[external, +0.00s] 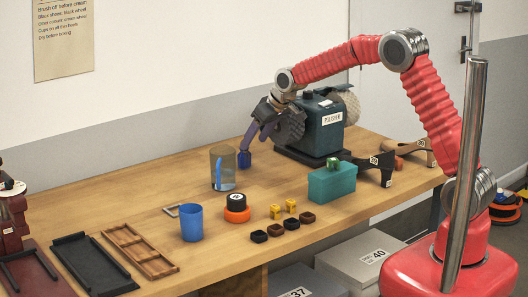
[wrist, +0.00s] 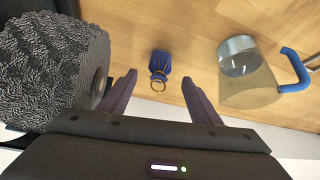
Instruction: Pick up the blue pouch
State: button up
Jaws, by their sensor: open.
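The small blue pouch (external: 244,160) stands on the wooden table beside the polisher, just right of the clear mug. In the wrist view the pouch (wrist: 161,60) has a metal ring at its near end and lies ahead of my fingertips, roughly centred between them. My gripper (wrist: 159,78) is open and empty, with one purple-grey finger on each side of the view. In the external view my gripper (external: 248,146) points down just above the pouch, and the fingers partly overlap each other there. Whether a fingertip touches the pouch cannot be told.
The polisher (external: 318,132) stands close right of my gripper; its dark brush (wrist: 52,62) fills the wrist view's left. The clear mug (external: 223,170) with blue handle is close on the other side. A blue cup (external: 191,224) and teal box (external: 332,183) stand nearer the front.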

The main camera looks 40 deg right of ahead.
aim_at(247, 153)
jog(key=shift+x, duration=1.9)
jog(key=shift+f, duration=0.1)
jog(key=shift+x, duration=2.7)
jog(key=shift+c, duration=0.2)
jog(key=c, duration=1.1)
